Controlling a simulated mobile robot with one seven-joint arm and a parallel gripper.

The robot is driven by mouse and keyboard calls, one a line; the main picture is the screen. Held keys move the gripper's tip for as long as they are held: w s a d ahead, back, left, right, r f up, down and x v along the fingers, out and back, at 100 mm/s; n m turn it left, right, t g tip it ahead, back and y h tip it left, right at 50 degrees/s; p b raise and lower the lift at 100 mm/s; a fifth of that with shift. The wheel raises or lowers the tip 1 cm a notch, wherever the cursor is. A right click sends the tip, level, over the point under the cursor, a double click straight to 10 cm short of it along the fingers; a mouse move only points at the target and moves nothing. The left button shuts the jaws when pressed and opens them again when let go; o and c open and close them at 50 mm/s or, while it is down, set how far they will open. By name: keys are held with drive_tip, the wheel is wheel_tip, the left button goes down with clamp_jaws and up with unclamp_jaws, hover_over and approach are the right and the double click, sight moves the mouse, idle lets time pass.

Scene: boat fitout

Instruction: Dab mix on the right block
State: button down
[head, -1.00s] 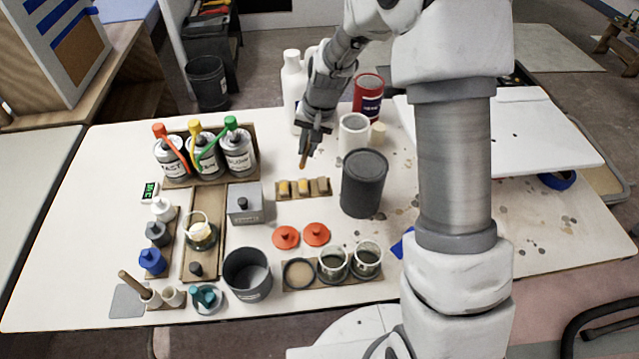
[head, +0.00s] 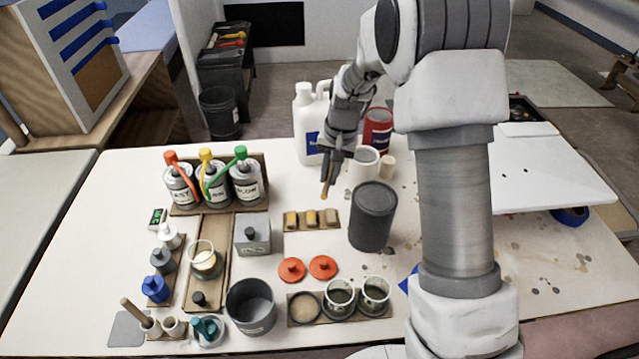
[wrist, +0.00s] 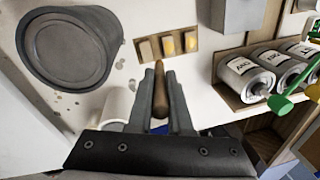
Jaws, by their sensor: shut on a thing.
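My gripper (head: 333,163) is shut on a brown wooden stick (head: 326,187), which points down, its tip just behind the block strip in the head view. The stick also shows between the fingers in the wrist view (wrist: 160,92). Three small blocks sit in a row on a wooden strip. The left block (head: 291,219) and middle block (head: 311,218) carry yellow-orange mix. The right block (head: 331,216) looks plain tan; it is the leftmost in the wrist view (wrist: 145,50). The stick tip appears apart from the blocks. A glass cup (head: 204,262) holds pale material.
A dark grey can (head: 371,215) stands close to the strip's right. A white cup (head: 364,163), white jug (head: 308,125) and red tin (head: 377,130) stand behind. Labelled cans (head: 214,183) are at left. Orange lids (head: 322,267) lie in front.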

drive_tip(key=shift+g, duration=0.3)
drive_tip(key=shift+w+d+f+b, duration=0.1)
drive_tip(key=shift+d+f+b, duration=0.15)
drive_tip(key=shift+f+b, duration=0.6)
drive_tip(key=shift+w+d+f+b, duration=0.1)
drive_tip(key=shift+d+f+b, duration=0.2)
drive_tip(key=shift+f+b, duration=0.55)
drive_tip(key=shift+d+f+b, duration=0.25)
drive_tip(key=shift+f+b, duration=0.35)
drive_tip(key=shift+f, duration=0.5)
drive_tip(key=shift+f+b, duration=0.35)
drive_tip(key=shift+f, duration=0.3)
drive_tip(key=shift+r, duration=0.15)
wheel_tip(320, 180, up, 7)
drive_tip(key=p, duration=0.5)
